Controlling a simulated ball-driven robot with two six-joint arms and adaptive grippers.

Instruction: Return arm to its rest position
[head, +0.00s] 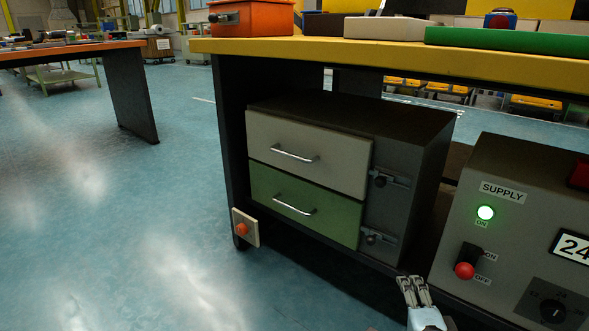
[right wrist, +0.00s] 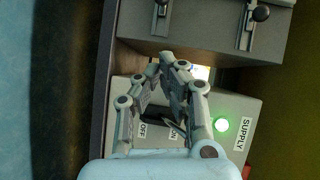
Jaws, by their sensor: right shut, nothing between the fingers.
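My right gripper (head: 412,281) shows at the bottom of the head view, in front of the gap between the drawer cabinet and the supply box. Its fingers are together with nothing held. In the right wrist view the shut fingers (right wrist: 168,62) reach over the supply box (right wrist: 240,105) and partly hide its switch. The grey supply box (head: 515,165) stands at the right with a lit green lamp (head: 486,212), a red-tipped switch (head: 465,270) and a "24" display (head: 573,247). The gripper appears apart from the switch. My left gripper is not in view.
A dark cabinet (head: 412,130) under the yellow table (head: 300,48) has a grey drawer (head: 305,150) and a green drawer (head: 300,205), both closed, with sliding latches beside them. The floor at left is clear.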

